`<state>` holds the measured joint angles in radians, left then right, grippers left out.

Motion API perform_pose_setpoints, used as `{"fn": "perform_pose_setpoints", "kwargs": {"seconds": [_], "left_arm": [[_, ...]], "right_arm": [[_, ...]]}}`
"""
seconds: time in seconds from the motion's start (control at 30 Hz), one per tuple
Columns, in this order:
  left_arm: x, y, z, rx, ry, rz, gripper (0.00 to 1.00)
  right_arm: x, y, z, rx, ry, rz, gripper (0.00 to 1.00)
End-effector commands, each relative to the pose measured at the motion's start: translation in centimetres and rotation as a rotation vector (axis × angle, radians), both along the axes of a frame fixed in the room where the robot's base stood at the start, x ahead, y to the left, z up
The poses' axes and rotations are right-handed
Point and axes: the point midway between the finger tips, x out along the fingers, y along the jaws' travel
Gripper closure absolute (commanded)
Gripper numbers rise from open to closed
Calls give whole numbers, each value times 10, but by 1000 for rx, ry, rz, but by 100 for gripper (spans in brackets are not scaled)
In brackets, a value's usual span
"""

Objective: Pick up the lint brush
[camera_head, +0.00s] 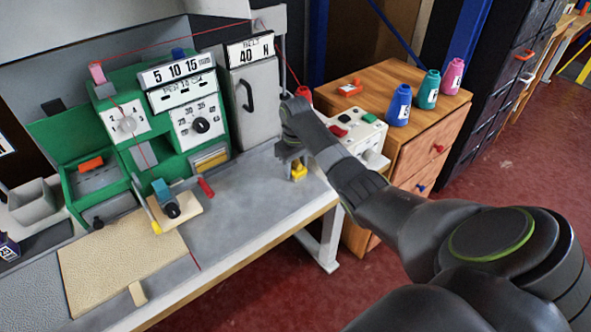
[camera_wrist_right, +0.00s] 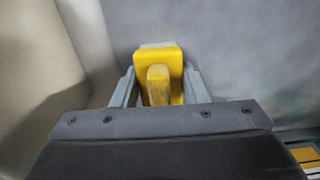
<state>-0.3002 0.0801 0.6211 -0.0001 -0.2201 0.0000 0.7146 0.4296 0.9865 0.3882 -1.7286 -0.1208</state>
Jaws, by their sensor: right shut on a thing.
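The lint brush (camera_head: 299,172) is yellow with an upright grip and sits at the right part of the grey worktable, beside the machine. My right gripper (camera_head: 294,160) is above it, pointing down. In the right wrist view the brush (camera_wrist_right: 158,63) stands between the two grey fingers of the right gripper (camera_wrist_right: 158,90), which are shut on its grip. A pale strip shows along the brush's far edge. I cannot tell whether the brush still touches the table. My left gripper is not in view.
The green sewing machine (camera_head: 150,110) stands at the left, with a beige rug (camera_head: 120,265) before it. A white control box (camera_head: 352,135) is close to the right arm. A wooden cabinet (camera_head: 415,150) with several thread cones stands at the right.

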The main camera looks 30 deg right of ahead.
Motion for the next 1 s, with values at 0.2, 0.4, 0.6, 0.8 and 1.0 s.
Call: {"fn": "perform_pose_setpoints", "kwargs": {"seconds": [0.2, 0.4, 0.6, 0.8, 1.0], "left_arm": [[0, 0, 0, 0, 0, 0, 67], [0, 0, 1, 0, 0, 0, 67], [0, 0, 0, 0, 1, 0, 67], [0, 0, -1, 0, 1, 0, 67], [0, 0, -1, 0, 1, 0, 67]], "right_arm": [[1, 0, 4, -1, -2, 0, 84], [2, -1, 34, -3, -6, 1, 84], [2, -1, 74, -2, -6, 1, 84], [1, 0, 97, 0, -3, -1, 84], [1, 0, 101, 0, 0, -1, 84]]}}
